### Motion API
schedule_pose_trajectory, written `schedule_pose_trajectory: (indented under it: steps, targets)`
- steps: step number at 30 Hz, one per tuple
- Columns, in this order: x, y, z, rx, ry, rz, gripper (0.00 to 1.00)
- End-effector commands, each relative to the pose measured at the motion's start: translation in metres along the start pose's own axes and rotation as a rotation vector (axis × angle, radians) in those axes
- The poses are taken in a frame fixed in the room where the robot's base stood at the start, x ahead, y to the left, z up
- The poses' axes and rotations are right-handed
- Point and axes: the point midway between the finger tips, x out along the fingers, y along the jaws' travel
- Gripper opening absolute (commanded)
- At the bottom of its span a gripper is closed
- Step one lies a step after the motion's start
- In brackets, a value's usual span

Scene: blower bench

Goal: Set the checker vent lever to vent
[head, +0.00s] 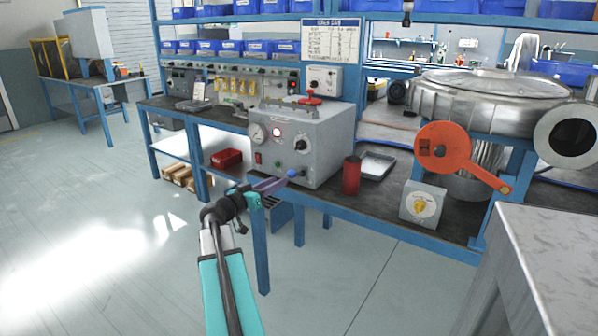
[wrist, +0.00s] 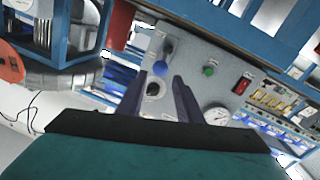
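The checker is a grey box (head: 321,135) on the bench, with a gauge (head: 258,132), a dark dial knob (head: 302,145) and a red switch (head: 258,158) on its front. A blue ball knob (head: 291,173), apparently the vent lever's end, is low on that front; its stem and setting are unclear. In the wrist view the blue knob (wrist: 160,68) shows between my fingertips, near the panel. My gripper (head: 283,181) is in front of the checker's lower edge; the wrist view shows its fingers (wrist: 160,77) apart, with nothing visibly clamped. Contact with the knob cannot be told.
A green button (wrist: 208,71) is beside the blue knob. An orange arm (head: 447,148) and grey box with yellow knob (head: 422,203) are farther right.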

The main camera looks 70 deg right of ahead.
Motion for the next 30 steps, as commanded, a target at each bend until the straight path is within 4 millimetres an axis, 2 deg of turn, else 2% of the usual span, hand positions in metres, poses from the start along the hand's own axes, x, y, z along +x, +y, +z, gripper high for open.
schedule_pose_trajectory:
  steps: [21,30]
  targets:
    - [0.097,-0.001,0.0,0.0,-0.001,0.001,0.33]
    - [0.123,-0.001,0.0,0.0,0.0,0.0,0.33]
